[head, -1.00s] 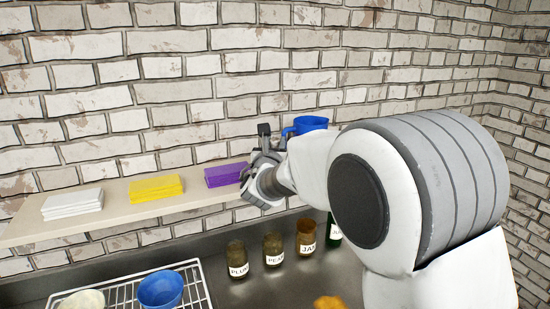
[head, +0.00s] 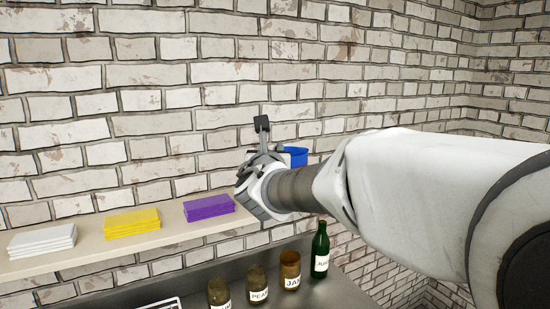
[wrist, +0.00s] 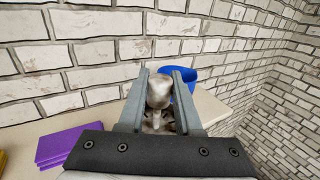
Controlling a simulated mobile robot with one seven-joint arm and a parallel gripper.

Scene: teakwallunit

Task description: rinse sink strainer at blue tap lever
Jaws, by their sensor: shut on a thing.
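My gripper (wrist: 160,88) is shut on a pale, shiny, rounded piece (wrist: 158,90) with a darker metallic part below it. I take it to be the sink strainer, though its full shape is hidden between the fingers. In the head view my gripper (head: 262,138) is raised above the wall shelf, right of the purple stack. A blue vessel (head: 296,156) is partly hidden behind my gripper, and its blue side shows beyond the right finger in the wrist view (wrist: 180,76). No tap or blue tap lever can be made out.
The shelf (head: 85,250) holds white (head: 42,240), yellow (head: 132,223) and purple (head: 208,207) folded stacks. Below stand labelled jars (head: 290,270) and a green bottle (head: 320,249) on a grey counter. A rack edge (head: 160,304) shows at the bottom. The brick wall (head: 150,100) is close behind.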

